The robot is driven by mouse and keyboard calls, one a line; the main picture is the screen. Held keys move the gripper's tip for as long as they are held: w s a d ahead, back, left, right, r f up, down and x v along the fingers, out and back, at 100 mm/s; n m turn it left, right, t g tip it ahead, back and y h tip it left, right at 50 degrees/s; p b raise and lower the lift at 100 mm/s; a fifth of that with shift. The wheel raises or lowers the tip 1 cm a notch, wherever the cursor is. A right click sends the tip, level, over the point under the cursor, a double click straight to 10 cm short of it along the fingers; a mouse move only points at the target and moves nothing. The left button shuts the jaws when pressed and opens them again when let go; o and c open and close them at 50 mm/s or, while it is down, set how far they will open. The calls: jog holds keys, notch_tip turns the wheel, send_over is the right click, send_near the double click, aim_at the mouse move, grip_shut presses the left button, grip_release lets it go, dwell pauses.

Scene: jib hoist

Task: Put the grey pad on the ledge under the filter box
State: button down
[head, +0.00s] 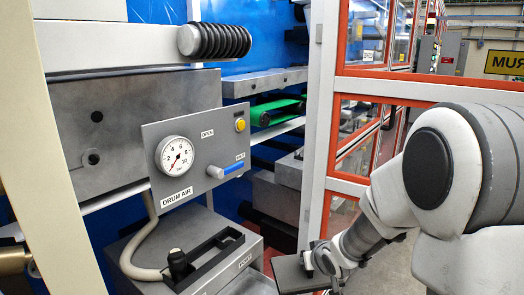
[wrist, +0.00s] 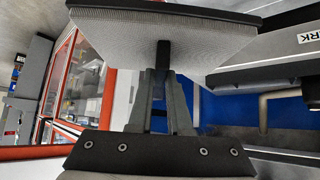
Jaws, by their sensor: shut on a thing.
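My gripper (head: 318,258) is at the lower right of centre in the head view, in front of the red-framed doors. In the wrist view the fingers (wrist: 163,80) hold a dark tab at the middle of the pad (wrist: 215,38). The pad shows a fine grey mesh face and a dark rim. I cannot tell for sure which part is the filter box. The ledge under it cannot be made out.
A grey panel with a pressure gauge (head: 174,156) marked DRUM AIR stands left of centre. Below it is a grey box (head: 235,262) with a black recess. White post and red door frames (head: 326,120) stand behind my arm.

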jog(key=shift+d+r+m+h+p, duration=0.2)
jog(key=shift+r+m+h+p, duration=0.25)
jog(key=shift+p, duration=0.65)
jog(key=shift+d+r+m+p, duration=0.25)
jog(key=shift+d+p, duration=0.1)
jog(key=shift+p, duration=0.65)
jog(key=shift+s+d+f+m+h+p, duration=0.15)
jog(key=shift+s+d+m+h+p, duration=0.2)
jog(key=shift+p, duration=0.4)
jog(key=shift+s+r, duration=0.35)
jog(key=shift+s, duration=0.35)
jog(key=shift+s+r, duration=0.3)
jog(key=shift+s, duration=0.4)
jog(key=shift+s+r, duration=0.35)
jog(key=shift+s, duration=0.35)
jog(key=s, duration=0.2)
jog(key=shift+s+d, duration=0.2)
jog(key=shift+s, duration=0.2)
